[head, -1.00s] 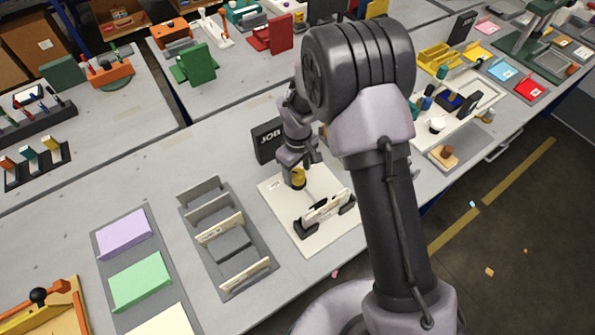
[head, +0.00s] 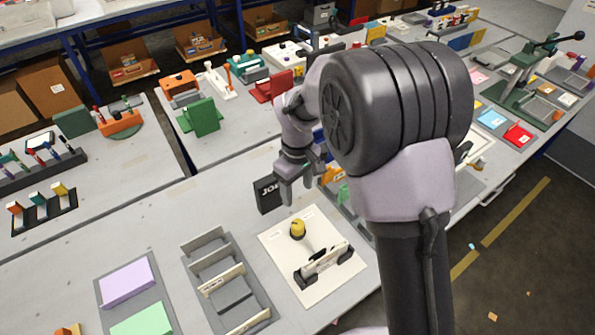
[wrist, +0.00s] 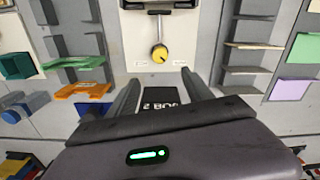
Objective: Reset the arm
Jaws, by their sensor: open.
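My gripper (head: 298,192) is open and empty, held in the air above the bench. In the head view it hangs beyond the yellow knob and close beside the black JOB sign in the picture. The yellow knob (head: 297,229) sits on a white panel (head: 284,257). In the wrist view the knob (wrist: 160,55) lies ahead of my open fingertips, apart from them, with a slim grey stem running from it. The black sign (wrist: 160,97) shows between the fingers. My arm hides part of the bench to the right.
A grey rack with upright dividers (head: 228,285) stands left of the panel. Purple (head: 127,284) and green (head: 142,319) pads lie further left. The bench left of the sign is clear.

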